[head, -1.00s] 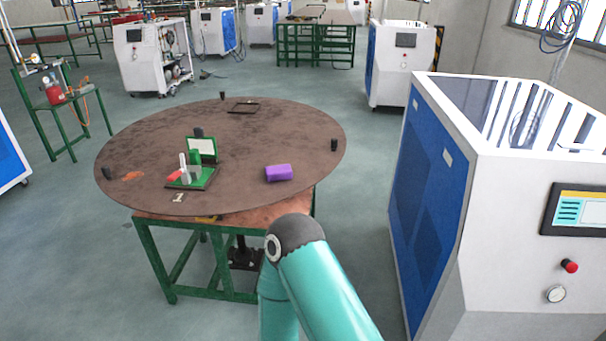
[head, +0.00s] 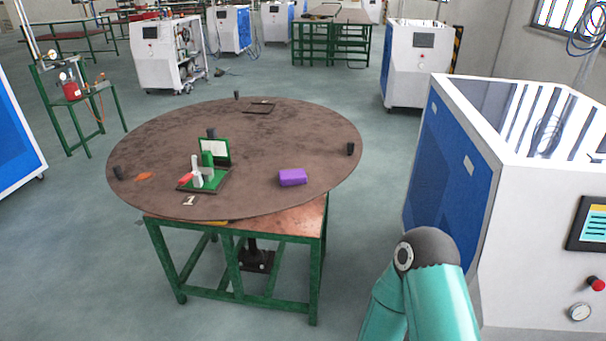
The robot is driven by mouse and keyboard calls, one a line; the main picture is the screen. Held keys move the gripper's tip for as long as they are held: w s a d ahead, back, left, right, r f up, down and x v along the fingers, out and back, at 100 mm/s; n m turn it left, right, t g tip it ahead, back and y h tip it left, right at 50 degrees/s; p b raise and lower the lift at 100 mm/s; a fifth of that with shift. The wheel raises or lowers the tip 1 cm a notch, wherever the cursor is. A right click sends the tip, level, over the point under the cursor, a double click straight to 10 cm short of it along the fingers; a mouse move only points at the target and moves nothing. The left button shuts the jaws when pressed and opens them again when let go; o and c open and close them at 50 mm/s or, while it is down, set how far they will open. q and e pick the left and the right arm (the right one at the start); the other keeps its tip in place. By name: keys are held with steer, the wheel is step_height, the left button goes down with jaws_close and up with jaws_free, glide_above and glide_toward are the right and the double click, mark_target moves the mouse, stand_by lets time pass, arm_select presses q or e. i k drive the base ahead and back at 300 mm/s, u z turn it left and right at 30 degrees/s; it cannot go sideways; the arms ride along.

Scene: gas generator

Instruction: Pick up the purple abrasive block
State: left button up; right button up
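The purple abrasive block (head: 292,177) lies on the right front part of a round brown table top (head: 270,135). Nothing touches it. One of my arms shows at the lower right, in front of the white and blue machine, with its dark rounded joint uppermost. Its gripper is out of the frame. My other arm and its gripper are not in view either.
Left of the block stands a green stand (head: 208,178) with a white panel and small parts. A number tag (head: 190,201), an orange piece (head: 144,176) and black cylinders (head: 351,149) sit around the table. A white and blue machine (head: 455,165) stands close on the right.

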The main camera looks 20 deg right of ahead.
mark_target(294, 177)
steer(key=i, duration=0.85)
